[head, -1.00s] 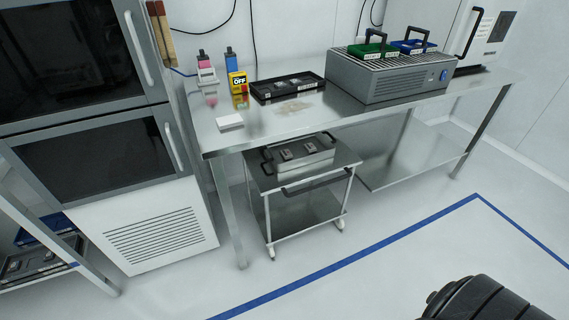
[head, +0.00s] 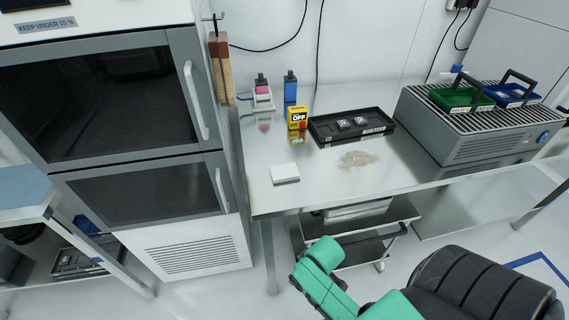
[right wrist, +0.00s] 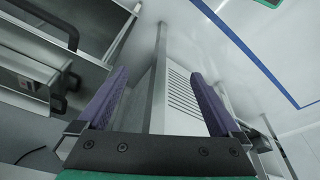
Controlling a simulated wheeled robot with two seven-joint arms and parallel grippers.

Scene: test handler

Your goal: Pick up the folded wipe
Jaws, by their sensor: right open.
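The folded wipe (head: 285,173) is a small white flat square. It lies on the left front part of the steel table (head: 400,178) in the head view. My right gripper (right wrist: 160,85) shows in the right wrist view with its two purple-padded fingers apart and nothing between them. It is away from the wipe, and the wipe is not seen in that view. In the head view a green and black arm of mine comes in at the bottom, with its gripper out of sight. My left gripper is not in view.
Behind the wipe stand a pink-labelled bottle (head: 263,93), a blue bottle (head: 290,88) and a yellow OFF box (head: 297,117). A black tray (head: 322,137) and a pale stain (head: 357,160) are to the right. A cabinet (head: 110,100) stands left. A cart (head: 312,232) is under the table.

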